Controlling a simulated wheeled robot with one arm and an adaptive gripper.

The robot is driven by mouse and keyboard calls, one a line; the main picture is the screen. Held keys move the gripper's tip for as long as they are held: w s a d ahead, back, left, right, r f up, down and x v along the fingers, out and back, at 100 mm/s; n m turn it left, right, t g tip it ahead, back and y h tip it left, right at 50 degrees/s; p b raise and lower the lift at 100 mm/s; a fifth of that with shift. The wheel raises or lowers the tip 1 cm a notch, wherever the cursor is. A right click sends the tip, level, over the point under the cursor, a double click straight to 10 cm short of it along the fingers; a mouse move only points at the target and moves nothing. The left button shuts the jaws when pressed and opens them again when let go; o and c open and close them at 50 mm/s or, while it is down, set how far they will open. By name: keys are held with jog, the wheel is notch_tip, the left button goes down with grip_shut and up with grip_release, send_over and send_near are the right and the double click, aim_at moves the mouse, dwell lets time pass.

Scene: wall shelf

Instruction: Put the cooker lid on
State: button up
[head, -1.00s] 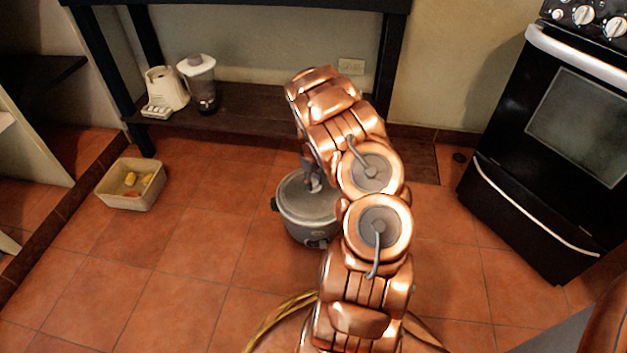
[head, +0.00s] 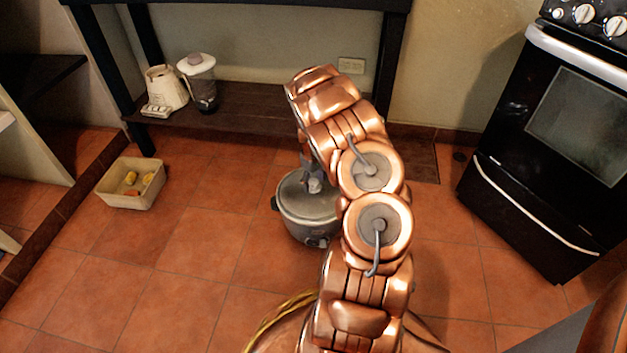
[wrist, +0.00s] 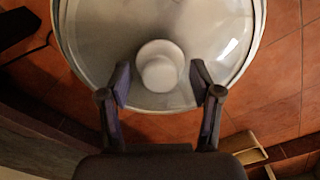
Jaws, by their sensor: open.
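The grey cooker (head: 309,224) stands on the tiled floor, partly hidden behind my arm in the head view. The lid (head: 297,196) rests on top of the cooker and looks level. In the wrist view the pale, glassy lid (wrist: 105,35) fills the upper middle, with its round light knob (wrist: 159,66) near the centre. My gripper (wrist: 160,85) is open, with one finger on each side of the knob's near edge and a gap to both. In the head view my gripper (head: 312,178) is just above the lid.
A cream bin (head: 133,184) with yellow and orange items sits on the floor at left. A blender (head: 200,82) and a white appliance (head: 165,90) stand on the low dark shelf (head: 250,117) behind. A black oven (head: 550,150) is at right. Floor around the cooker is clear.

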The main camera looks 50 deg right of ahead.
notch_tip(320, 180, up, 12)
dwell(0.6)
dwell(0.9)
jog(key=s+a+r+p, duration=0.3)
jog(key=a+r+p, duration=0.45)
jog(key=r, duration=0.55)
jog(key=s+a+r+m+g+p, duration=0.1)
jog(key=s+a+r+p, duration=0.3)
jog(key=a+r+p, duration=0.7)
jog(key=s+a+r+p, duration=0.3)
jog(key=a+r+p, duration=0.15)
jog(key=r, duration=1.15)
jog(key=s+a+r+p, duration=0.7)
jog(key=s+r+p, duration=0.2)
jog(key=s+r, duration=0.1)
jog(key=s+a+r+n+p, duration=0.1)
jog(key=s+a+r+p, duration=0.6)
jog(key=s+r+p, duration=0.2)
notch_tip(320, 180, up, 2)
jog(key=shift+s+a+r+g, duration=0.15)
jog(key=shift+s+g, duration=0.25)
jog(key=shift+s, duration=0.2)
